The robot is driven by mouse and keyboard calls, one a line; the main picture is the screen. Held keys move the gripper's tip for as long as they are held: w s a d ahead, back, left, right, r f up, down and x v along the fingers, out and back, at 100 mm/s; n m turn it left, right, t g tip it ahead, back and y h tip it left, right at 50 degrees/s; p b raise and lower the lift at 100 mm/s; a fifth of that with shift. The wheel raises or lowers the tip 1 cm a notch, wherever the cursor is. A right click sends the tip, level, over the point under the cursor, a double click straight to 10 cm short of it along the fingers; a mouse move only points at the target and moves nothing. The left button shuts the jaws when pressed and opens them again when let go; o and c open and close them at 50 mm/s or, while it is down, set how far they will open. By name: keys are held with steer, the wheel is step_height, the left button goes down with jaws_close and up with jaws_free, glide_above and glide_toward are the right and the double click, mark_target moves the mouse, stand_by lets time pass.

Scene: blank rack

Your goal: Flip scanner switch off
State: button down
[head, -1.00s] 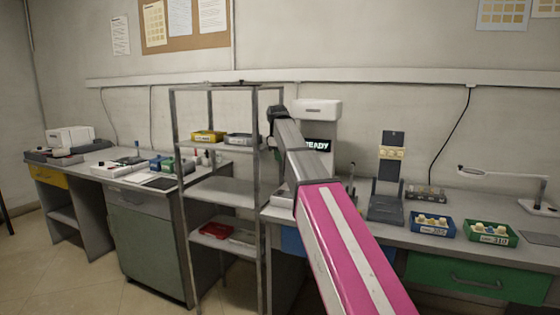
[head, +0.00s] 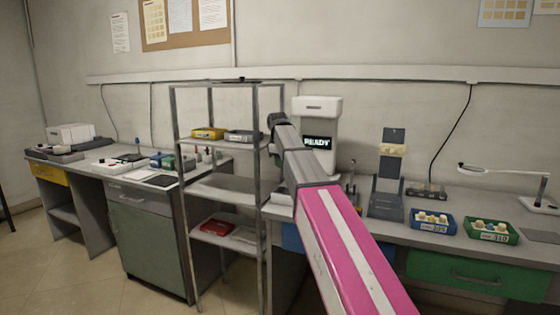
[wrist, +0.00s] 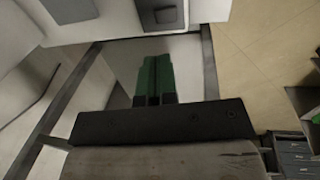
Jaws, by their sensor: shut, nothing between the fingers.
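The scanner appears to be the white upright machine (head: 318,108) with a dark display reading "READY", standing on the right bench in the head view. My arm crosses in front of its lower left part. I cannot make out its switch in either view. My gripper (wrist: 158,62) shows in the wrist view as two green fingers, side by side and shut with nothing between them. Whether the fingers touch anything cannot be told.
An open metal rack (head: 259,200) stands close left of my arm, with a yellow bin (head: 208,134) and a grey bin (head: 243,137). A blue bin (head: 433,222) and a green bin (head: 491,232) sit on the right bench, near a lamp (head: 505,171).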

mark_target(282, 188)
steer(key=f, duration=0.3)
steer(key=w+f, duration=0.1)
steer(key=f, duration=0.5)
steer(key=shift+w+d+f, duration=0.15)
steer(key=shift+d+f, duration=0.15)
steer(key=shift+d, duration=0.05)
